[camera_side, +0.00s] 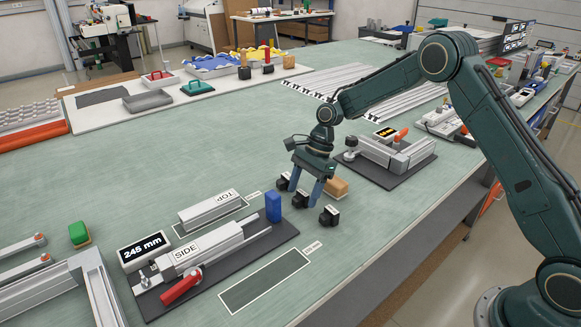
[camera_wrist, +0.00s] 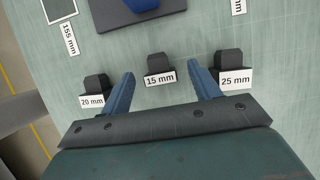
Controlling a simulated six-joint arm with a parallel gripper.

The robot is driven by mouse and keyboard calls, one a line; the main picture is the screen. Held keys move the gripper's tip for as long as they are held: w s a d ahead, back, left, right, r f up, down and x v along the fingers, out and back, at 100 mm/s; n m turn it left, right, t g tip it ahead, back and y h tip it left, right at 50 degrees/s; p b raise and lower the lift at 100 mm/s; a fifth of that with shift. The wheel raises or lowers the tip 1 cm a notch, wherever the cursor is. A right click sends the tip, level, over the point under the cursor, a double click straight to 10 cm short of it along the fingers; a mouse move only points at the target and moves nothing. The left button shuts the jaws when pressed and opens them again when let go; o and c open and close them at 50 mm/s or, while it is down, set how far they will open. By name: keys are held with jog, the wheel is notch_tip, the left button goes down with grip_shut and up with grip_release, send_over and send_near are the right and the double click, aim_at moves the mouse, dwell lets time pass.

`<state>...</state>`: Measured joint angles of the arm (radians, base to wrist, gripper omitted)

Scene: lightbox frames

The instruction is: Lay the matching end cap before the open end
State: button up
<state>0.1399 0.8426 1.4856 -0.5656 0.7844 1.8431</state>
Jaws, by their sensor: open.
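Three black end caps stand in a row on the green table. In the wrist view they are labelled 20 mm (camera_wrist: 97,85), 15 mm (camera_wrist: 157,62) and 25 mm (camera_wrist: 230,64); in the side view the labels are too small to read. My gripper (camera_wrist: 161,76) is open, with the 15 mm cap just beyond and between its fingertips, untouched. In the side view my gripper (camera_side: 305,193) points down over the row. A pale profile marked SIDE (camera_side: 205,244) lies in a fixture on a dark plate (camera_side: 285,234), with a blue block (camera_side: 273,207) at its right end.
A display (camera_side: 143,250) reads 245 mm. An outlined dark pad (camera_side: 265,280) in front is empty. The table's front edge is close.

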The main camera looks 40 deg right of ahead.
aim_at(304, 192)
jog(key=shift+c, duration=0.2)
jog(key=c, duration=1.1)
jog(key=shift+r, duration=0.1)
notch_tip(304, 192, up, 10)
dwell(0.4)
